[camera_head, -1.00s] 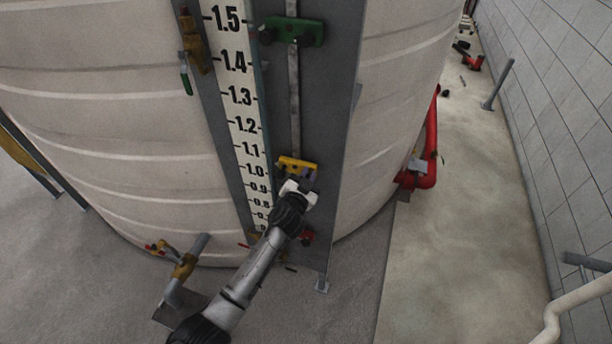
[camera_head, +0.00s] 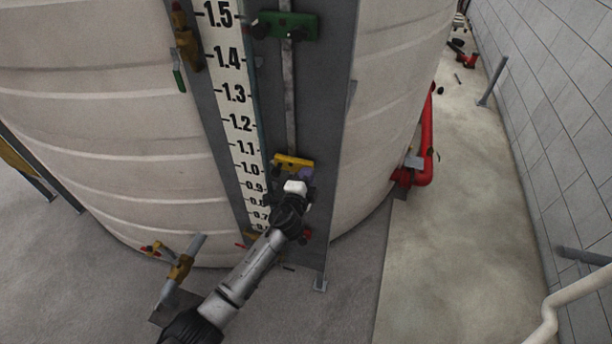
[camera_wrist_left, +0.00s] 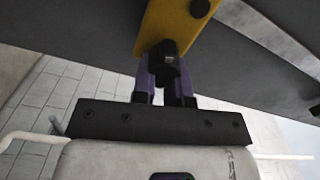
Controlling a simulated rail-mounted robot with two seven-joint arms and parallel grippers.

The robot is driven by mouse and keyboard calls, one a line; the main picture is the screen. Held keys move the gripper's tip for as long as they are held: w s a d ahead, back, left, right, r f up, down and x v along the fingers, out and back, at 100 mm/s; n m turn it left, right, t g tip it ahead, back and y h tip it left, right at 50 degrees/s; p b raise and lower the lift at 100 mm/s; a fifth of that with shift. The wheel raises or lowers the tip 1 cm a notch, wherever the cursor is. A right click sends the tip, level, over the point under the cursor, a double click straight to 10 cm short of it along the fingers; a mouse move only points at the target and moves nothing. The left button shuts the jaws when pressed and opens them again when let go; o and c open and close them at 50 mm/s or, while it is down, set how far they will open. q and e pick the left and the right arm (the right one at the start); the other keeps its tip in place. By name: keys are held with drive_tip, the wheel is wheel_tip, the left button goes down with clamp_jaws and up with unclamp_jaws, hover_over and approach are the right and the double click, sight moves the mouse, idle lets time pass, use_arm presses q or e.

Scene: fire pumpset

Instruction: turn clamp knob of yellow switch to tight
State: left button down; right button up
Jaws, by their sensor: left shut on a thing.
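The yellow switch (camera_head: 290,162) sits on the grey vertical rod beside the white level scale. In the left wrist view its yellow plate (camera_wrist_left: 172,20) fills the top middle, with the black clamp knob (camera_wrist_left: 163,56) at its lower end. My left gripper (camera_head: 305,174) reaches up to the switch from below. In the left wrist view, the purple fingers of my left gripper (camera_wrist_left: 164,72) are shut on the black knob, one on each side. The knob is hidden behind my gripper in the head view. My right gripper is not in view.
A green switch (camera_head: 286,25) is higher on the same rod. A red switch (camera_head: 305,233) is low behind my left wrist. A brass valve (camera_head: 180,267) is at lower left, and a red pipe (camera_head: 428,150) runs right of the tank. The floor at right is mostly clear.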

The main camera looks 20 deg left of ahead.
use_arm(q)
drive_tip(key=shift+f+m, duration=0.1)
drive_tip(key=shift+m, duration=1)
drive_tip(key=c, duration=1.2)
unclamp_jaws()
drive_tip(key=shift+o, duration=0.2)
drive_tip(key=shift+s, duration=0.3)
drive_tip(key=s, duration=1.3)
drive_tip(key=shift+p, duration=0.45)
